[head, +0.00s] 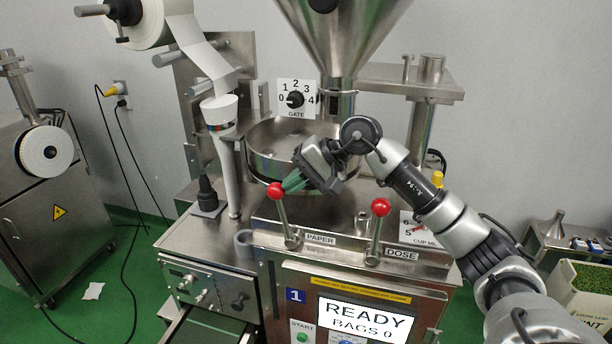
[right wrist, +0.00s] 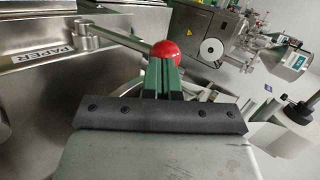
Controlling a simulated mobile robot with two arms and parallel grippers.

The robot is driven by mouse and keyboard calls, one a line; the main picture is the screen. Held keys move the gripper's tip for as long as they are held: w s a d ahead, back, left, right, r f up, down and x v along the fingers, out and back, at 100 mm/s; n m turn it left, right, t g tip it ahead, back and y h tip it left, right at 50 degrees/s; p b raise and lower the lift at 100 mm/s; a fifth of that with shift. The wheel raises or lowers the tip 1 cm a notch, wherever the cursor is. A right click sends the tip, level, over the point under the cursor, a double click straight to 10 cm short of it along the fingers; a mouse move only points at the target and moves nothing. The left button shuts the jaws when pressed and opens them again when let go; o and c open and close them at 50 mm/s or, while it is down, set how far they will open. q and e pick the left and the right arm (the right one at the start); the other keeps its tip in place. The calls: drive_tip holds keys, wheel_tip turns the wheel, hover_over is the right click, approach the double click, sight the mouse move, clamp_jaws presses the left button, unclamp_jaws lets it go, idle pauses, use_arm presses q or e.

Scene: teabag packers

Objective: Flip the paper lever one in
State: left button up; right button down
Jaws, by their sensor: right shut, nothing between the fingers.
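The paper lever (head: 283,215) stands on the machine top behind the PAPER label (head: 320,239), tilted a little to the left, with a red ball knob (head: 274,190) on top. My right gripper (head: 287,186) is shut and empty, its green fingertips right beside the knob on its right. In the right wrist view the fingers (right wrist: 163,82) are together and the red knob (right wrist: 165,49) is just past their tips; I cannot tell if they touch. The lever rod (right wrist: 122,39) runs left to its pivot. My left gripper is not in view.
The dose lever (head: 377,225), also red-knobbed, stands to the right. Behind are a round steel bowl (head: 270,148), the gate dial (head: 295,99) and the hopper (head: 345,35). The screen (head: 365,319) reads READY, BAGS 0. A paper tube (head: 226,150) rises at left.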

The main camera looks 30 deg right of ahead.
drive_tip(key=w+a+f+g+h+p, duration=0.3)
drive_tip(key=w+a+g+h+p, duration=0.1)
drive_tip(key=w+a+g+h, duration=0.2)
drive_tip(key=shift+w+a+m+g+p, duration=0.2)
drive_tip(key=shift+w+m+g+p, duration=0.2)
drive_tip(key=shift+w, duration=0.25)
drive_tip(key=shift+f, duration=0.25)
drive_tip(key=shift+a+r, duration=0.1)
drive_tip(key=shift+r, duration=0.05)
